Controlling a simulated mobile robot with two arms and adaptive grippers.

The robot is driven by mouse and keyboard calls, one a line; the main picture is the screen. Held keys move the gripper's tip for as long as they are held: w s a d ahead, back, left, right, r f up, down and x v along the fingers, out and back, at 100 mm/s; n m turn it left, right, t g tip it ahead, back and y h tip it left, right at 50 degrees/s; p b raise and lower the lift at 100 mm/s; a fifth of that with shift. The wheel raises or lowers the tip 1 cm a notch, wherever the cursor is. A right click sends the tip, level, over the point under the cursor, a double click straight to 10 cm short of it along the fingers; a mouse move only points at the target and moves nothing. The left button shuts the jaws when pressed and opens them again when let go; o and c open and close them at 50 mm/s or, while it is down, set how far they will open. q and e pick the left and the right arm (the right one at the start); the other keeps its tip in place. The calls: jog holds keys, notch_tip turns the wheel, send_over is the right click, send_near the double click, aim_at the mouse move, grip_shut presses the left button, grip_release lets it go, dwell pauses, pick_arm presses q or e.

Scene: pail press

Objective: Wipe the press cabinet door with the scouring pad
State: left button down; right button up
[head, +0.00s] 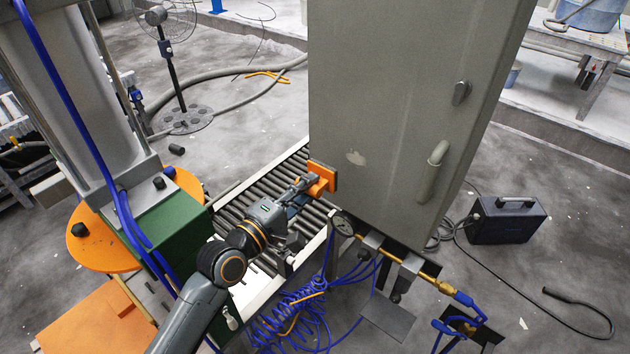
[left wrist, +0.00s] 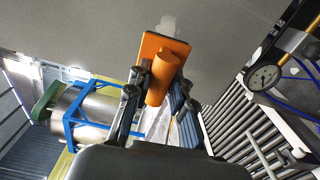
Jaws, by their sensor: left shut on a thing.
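The press cabinet door (head: 400,120) is a grey panel with a handle and a latch. A pale smudge (head: 355,157) shows on its lower left part; the smudge also shows in the left wrist view (left wrist: 167,24). The scouring pad (head: 324,178) is orange with a round orange grip (left wrist: 162,78). My left gripper (head: 308,186) is shut on the pad's grip, and holds the pad at the cabinet's lower left edge, below and left of the smudge. I cannot tell whether the pad touches the door. My right gripper is not in view.
A roller conveyor (head: 232,212) runs below the cabinet. A pressure gauge (head: 343,224), brass pipe and coiled blue hose (head: 290,322) sit under it. A green machine with an orange disc (head: 95,240) stands left. A dark case (head: 507,220) lies on the floor at right.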

aim_at(323, 176)
pick_arm(q)
jog(key=x, duration=0.5)
jog(key=shift+d, duration=0.1)
jog(key=shift+x, duration=0.75)
jog(key=shift+x, duration=1)
dwell(0.3)
